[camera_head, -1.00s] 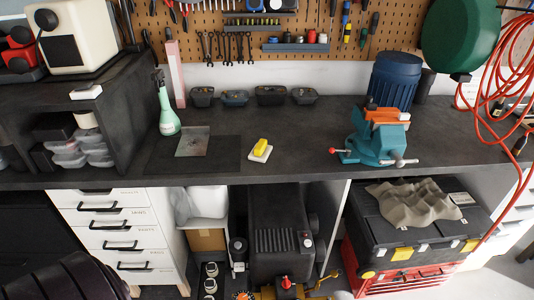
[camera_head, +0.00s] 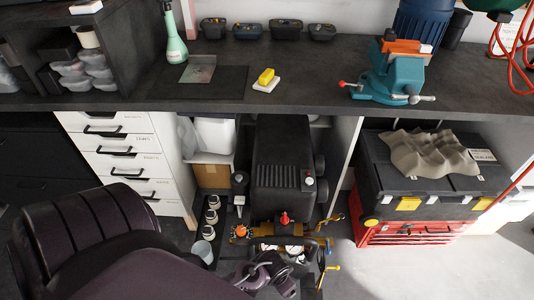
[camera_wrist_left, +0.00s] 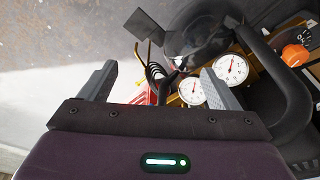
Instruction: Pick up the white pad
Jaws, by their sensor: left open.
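A white pad (camera_head: 265,86) lies flat on the dark workbench, left of the vise, with a yellow block (camera_head: 266,76) resting on top of it. Another flat white piece (camera_head: 86,7) sits on the shelf unit's top at the upper left. My left arm comes in from the lower left, below bench height. My left gripper (camera_wrist_left: 160,88) is open and empty in the wrist view, over a floor-standing machine with white dial gauges (camera_wrist_left: 230,68). It is well away from the pad. My right gripper is not in view.
On the workbench (camera_head: 315,98) stand a teal vise (camera_head: 392,78), a green spray bottle (camera_head: 174,40), a metal plate (camera_head: 197,70) and several small bins. Below are white drawers (camera_head: 125,150) and a toolbox (camera_head: 425,190). The bench's front edge lies between my arm and the pad.

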